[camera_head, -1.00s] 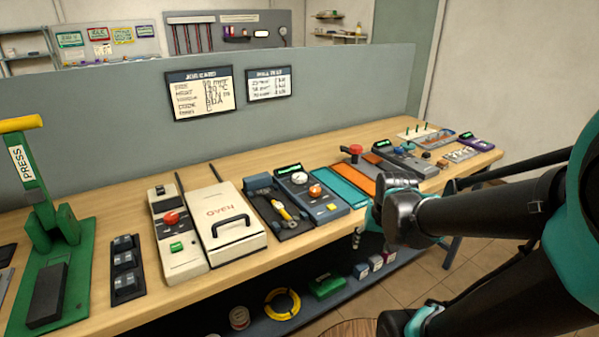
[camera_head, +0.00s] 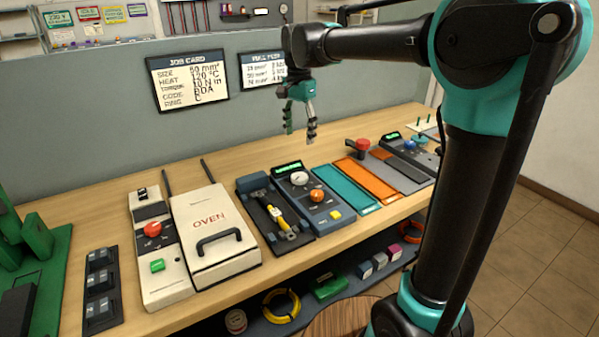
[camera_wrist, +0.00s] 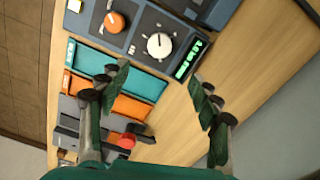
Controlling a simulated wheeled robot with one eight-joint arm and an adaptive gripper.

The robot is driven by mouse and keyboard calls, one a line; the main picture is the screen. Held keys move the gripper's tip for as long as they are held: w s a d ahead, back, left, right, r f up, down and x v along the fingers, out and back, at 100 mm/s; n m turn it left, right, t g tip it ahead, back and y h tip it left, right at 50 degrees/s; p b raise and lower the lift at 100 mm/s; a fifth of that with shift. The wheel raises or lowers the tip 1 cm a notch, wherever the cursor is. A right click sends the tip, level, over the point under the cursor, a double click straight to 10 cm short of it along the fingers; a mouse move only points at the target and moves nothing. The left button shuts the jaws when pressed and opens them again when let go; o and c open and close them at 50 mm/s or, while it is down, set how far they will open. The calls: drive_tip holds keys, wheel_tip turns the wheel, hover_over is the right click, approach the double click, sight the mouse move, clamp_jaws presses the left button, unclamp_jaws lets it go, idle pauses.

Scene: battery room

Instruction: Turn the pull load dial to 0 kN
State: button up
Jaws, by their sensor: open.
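My gripper (camera_head: 300,134) is open and empty, pointing down above the back of the bench. In the wrist view its spread fingers (camera_wrist: 158,84) have nothing between them. A blue-grey unit (camera_head: 333,214) near it carries an orange knob (camera_head: 317,196), a white round dial (camera_head: 299,178) and a green display (camera_head: 288,167). The wrist view also shows the orange knob (camera_wrist: 115,22), white dial (camera_wrist: 159,45) and display (camera_wrist: 188,59). Another unit farther right has a blue knob (camera_head: 410,145) and a green display (camera_head: 391,136). I cannot read which knob is the pull load dial.
A teal tray (camera_head: 345,188) and an orange tray (camera_head: 367,179) lie right of the blue-grey unit. A red knob (camera_head: 362,144) stands behind them. A torque wrench (camera_head: 281,211) and white oven (camera_head: 216,223) are on the left. The grey partition (camera_head: 200,135) rises behind the bench.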

sight(299, 176)
wheel_tip(299, 176, down, 14)
drive_tip(key=shift+f, duration=0.1)
idle(0.5)
drive_tip(key=c, duration=1.2)
